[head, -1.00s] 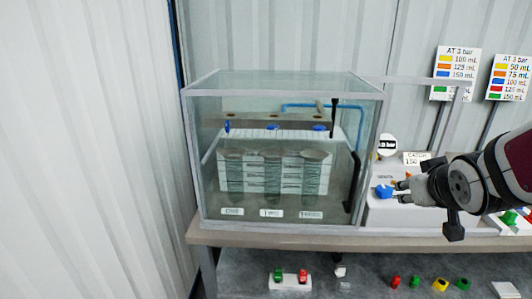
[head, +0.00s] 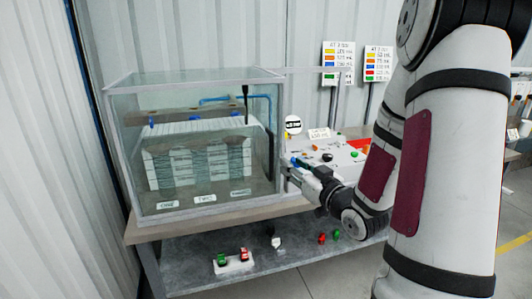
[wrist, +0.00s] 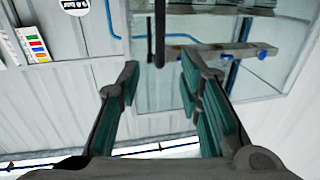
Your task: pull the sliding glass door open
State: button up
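The glass case (head: 112,150) stands on a bench at the left of the head view, with a grey frame and clear panes. I cannot tell which pane is the sliding door, or whether it stands partly open. A dark upright bar (head: 246,103) shows at the case's right part. My gripper (head: 292,168) is close to the case's lower right edge; contact cannot be told. In the wrist view my gripper (wrist: 159,62) is open, its teal-padded fingers apart and nothing clasped. A dark vertical bar (wrist: 160,28) shows beyond the fingertips, and the glass case (wrist: 210,95) is behind it.
Inside the case is a white ribbed block (head: 165,165) with cylinders. A white panel with coloured knobs (head: 340,158) is right of the case. Small coloured parts, such as a red-and-green pair on a white base (head: 233,262), lie on the lower shelf. My arm hides much of the right.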

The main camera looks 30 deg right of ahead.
aim_at(273, 150)
jog(key=w, duration=0.8)
jog(key=w+d, duration=0.1)
jog(key=w, duration=0.3)
jog(key=shift+w+b, duration=0.35)
grip_shut()
